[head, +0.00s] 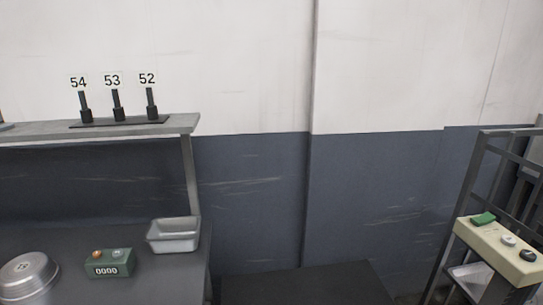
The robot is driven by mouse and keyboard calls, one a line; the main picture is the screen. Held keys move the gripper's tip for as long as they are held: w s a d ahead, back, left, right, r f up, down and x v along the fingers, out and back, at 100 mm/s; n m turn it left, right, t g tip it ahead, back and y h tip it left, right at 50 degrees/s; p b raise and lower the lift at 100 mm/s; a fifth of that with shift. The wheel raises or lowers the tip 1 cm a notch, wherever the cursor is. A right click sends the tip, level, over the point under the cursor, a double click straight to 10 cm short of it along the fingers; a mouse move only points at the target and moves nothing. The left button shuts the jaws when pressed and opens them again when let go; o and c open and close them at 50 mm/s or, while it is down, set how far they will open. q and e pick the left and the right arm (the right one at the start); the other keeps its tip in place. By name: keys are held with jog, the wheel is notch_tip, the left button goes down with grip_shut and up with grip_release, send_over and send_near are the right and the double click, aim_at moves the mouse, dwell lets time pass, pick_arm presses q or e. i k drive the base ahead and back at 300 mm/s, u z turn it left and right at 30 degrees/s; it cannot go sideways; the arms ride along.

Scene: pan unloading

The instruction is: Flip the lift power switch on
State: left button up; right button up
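A cream control box (497,251) is fixed to a dark metal frame at the right edge. I cannot tell from here which position the green switch is in, and no label is readable. Neither of my grippers is in view.
At left, a grey counter (150,277) holds a metal pan (170,237), a round pot (28,276) and a green counter box (110,264) reading 0000. Number signs 54, 53 and 52 stand on a shelf (184,122). A dark low surface (310,284) lies between counter and frame.

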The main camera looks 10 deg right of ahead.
aim_at(487, 218)
jog(key=z, duration=2.15)
jog(key=k, duration=0.55)
jog(key=z, duration=0.95)
jog(key=i, duration=0.75)
jog(key=u, duration=0.8)
jog(key=i, duration=0.5)
jog(key=u, duration=0.6)
